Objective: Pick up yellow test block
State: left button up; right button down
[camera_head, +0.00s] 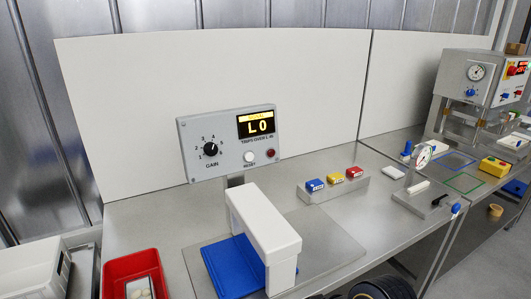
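The yellow test block (335,178) sits on a grey stepped holder (340,190) on the metal bench. It stands in a row between a blue block (314,185) and a red block (354,172), each with a small label on its front. Neither of my grippers shows in the head view. A dark rounded part at the bottom edge, right of the middle, looks like part of my own body.
A white arch (262,220) with a blue mat (233,266) stands front left of the holder. A control panel (229,143) reading "LO" is behind. A red bin (132,268) is at lower left. A gauge fixture (424,157) stands right. Bench in front of the holder is clear.

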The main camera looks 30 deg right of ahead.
aim_at(336, 177)
jog(key=z, duration=1.6)
jog(key=i+l+u, duration=0.1)
jog(key=u, duration=0.35)
jog(key=l+u, duration=0.15)
jog(key=u, duration=0.25)
jog(key=i+l+u, duration=0.1)
jog(key=u, duration=0.35)
jog(key=l+u, duration=0.35)
jog(key=l, duration=0.55)
jog(key=l+u, duration=0.3)
jog(key=l, duration=1.4)
